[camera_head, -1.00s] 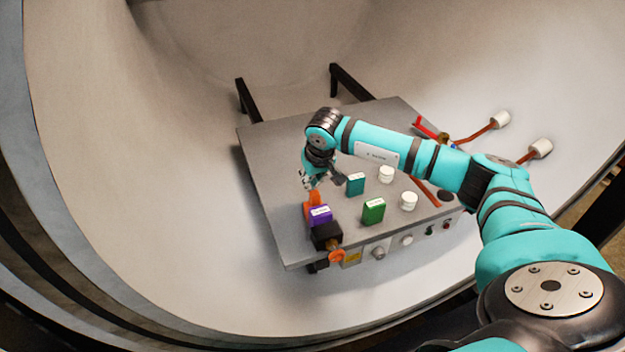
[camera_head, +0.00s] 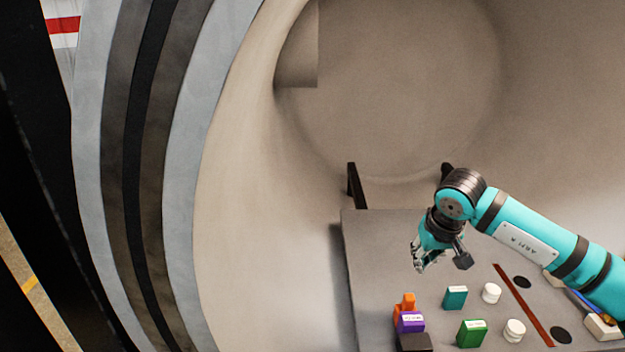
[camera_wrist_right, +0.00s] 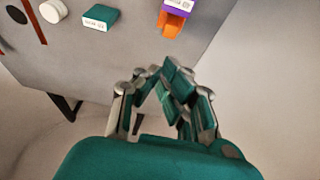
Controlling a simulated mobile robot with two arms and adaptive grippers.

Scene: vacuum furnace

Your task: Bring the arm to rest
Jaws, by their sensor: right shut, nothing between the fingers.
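My right arm reaches in from the right in the head view, bent over the grey table. Its gripper (camera_head: 419,262) is above the table's far left part, shut and empty. In the right wrist view the gripper's fingertips (camera_wrist_right: 163,75) meet in front of the table's edge, with nothing between them. My left gripper is not in view.
The grey table (camera_head: 380,270) stands inside the pale round furnace chamber (camera_head: 260,200). On it are a teal box (camera_head: 455,297), a green box (camera_head: 471,333), a purple box (camera_head: 410,321), an orange piece (camera_head: 404,303) and white jars (camera_head: 491,292). The chamber's left side is clear.

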